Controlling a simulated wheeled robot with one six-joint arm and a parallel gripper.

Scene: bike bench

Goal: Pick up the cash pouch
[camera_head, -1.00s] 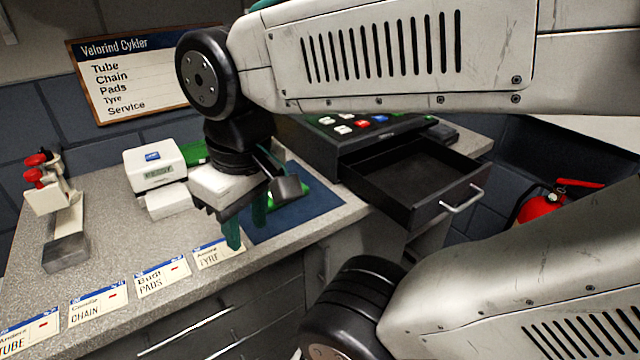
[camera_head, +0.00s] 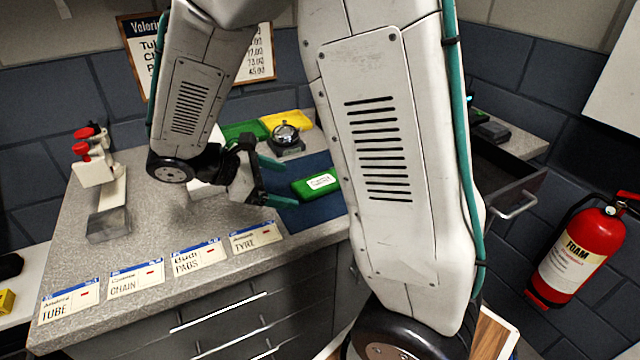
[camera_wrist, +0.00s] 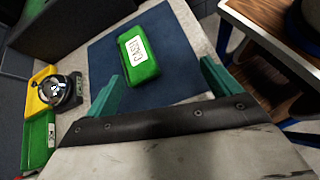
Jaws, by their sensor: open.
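The cash pouch (camera_head: 316,186) is a small green pouch with a white label, lying on a dark blue mat (camera_head: 298,220) on the bench. In the wrist view the pouch (camera_wrist: 139,62) lies ahead of my gripper (camera_wrist: 163,88), roughly between the lines of its two green fingers, with its label reading CASH. In the head view my gripper (camera_head: 282,183) is to the left of the pouch, its fingers spread and pointing toward it. The fingers are open and empty. My arm hides part of the mat and the drawer unit.
A green pouch (camera_head: 243,131), a yellow pouch (camera_head: 287,121) and a round bell-like item (camera_head: 286,137) stand behind the mat. Price cards (camera_head: 198,256) line the front edge. An open drawer (camera_head: 508,184) juts out at right.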

